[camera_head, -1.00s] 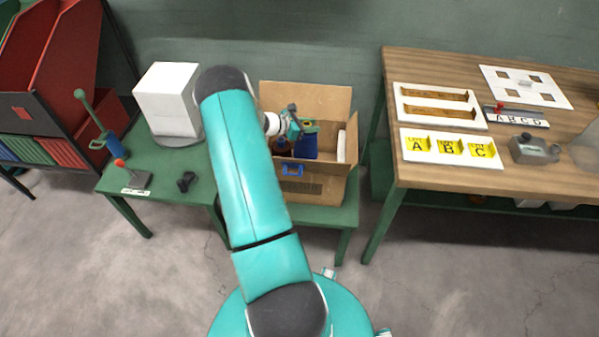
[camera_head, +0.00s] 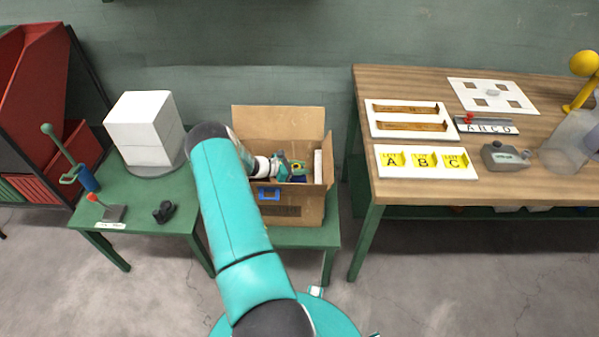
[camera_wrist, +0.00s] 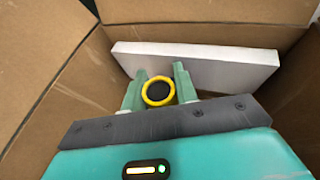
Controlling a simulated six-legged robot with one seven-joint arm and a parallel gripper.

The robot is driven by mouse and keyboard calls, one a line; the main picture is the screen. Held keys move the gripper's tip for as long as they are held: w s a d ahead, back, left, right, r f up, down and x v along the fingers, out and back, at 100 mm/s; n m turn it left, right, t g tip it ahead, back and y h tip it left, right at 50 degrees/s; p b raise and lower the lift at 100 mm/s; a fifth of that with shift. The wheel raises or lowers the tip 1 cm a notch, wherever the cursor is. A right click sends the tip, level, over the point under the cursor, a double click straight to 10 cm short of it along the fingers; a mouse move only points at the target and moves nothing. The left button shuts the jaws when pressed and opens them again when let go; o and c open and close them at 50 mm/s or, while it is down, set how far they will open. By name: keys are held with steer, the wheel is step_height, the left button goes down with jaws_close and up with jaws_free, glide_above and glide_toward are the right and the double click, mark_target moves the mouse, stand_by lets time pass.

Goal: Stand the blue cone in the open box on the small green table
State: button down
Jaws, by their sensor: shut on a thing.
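The open cardboard box (camera_head: 300,208) stands on the small green table (camera_head: 285,238). My gripper (camera_head: 296,169) is inside the box opening and is shut on the cone. In the wrist view my two fingers (camera_wrist: 160,88) clasp a yellow ring with a dark centre, the top of the cone (camera_wrist: 158,91). The cone's blue body is hidden below the ring and by the box front, so I cannot tell whether it touches the box floor. The box's brown walls (camera_wrist: 60,50) surround the fingers.
A white slab (camera_wrist: 205,64) stands in the box just beyond the fingers. A white block stack (camera_head: 145,130) stands left on a green table. A wooden table (camera_head: 420,95) with trays is at right.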

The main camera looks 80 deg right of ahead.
steer(key=shift+d+f, duration=0.1)
steer(key=shift+f, duration=0.9)
steer(key=c, duration=1.1)
jaws_free()
steer(key=shift+f, duration=0.15)
steer(key=v, duration=0.7)
steer(key=shift+w+r, duration=0.2)
steer(key=shift+r, duration=0.05)
